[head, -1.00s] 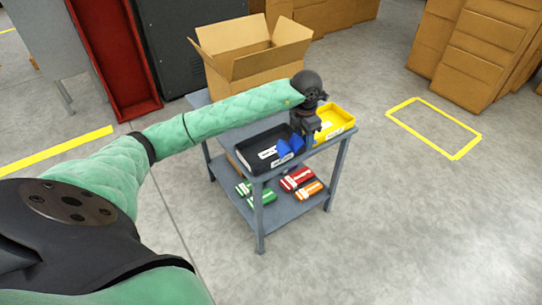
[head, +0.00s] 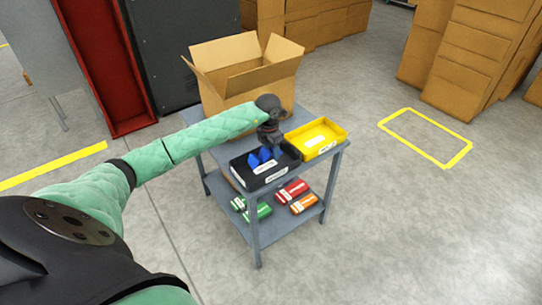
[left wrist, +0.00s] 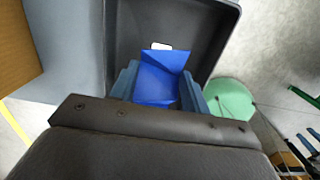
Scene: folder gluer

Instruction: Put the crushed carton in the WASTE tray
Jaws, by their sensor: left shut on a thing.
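The crushed carton (head: 265,155) is blue and shows at my left gripper (head: 271,148), over the black tray (head: 285,172). In the left wrist view the carton (left wrist: 160,80) sits between the two bluish fingers of my left gripper (left wrist: 162,88), which is shut on it. The dark tray (left wrist: 205,25) lies beyond and around it in that view. I cannot tell whether the carton touches the tray floor. The tray labels are too small to read. My right gripper is out of view.
The trays stand on a grey cart (head: 232,178) with an open cardboard box (head: 248,85) at its back. Green, red (head: 292,191) and orange (head: 304,204) cartons lie on its lower shelf. Floor to the right is clear around a yellow outline (head: 465,150).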

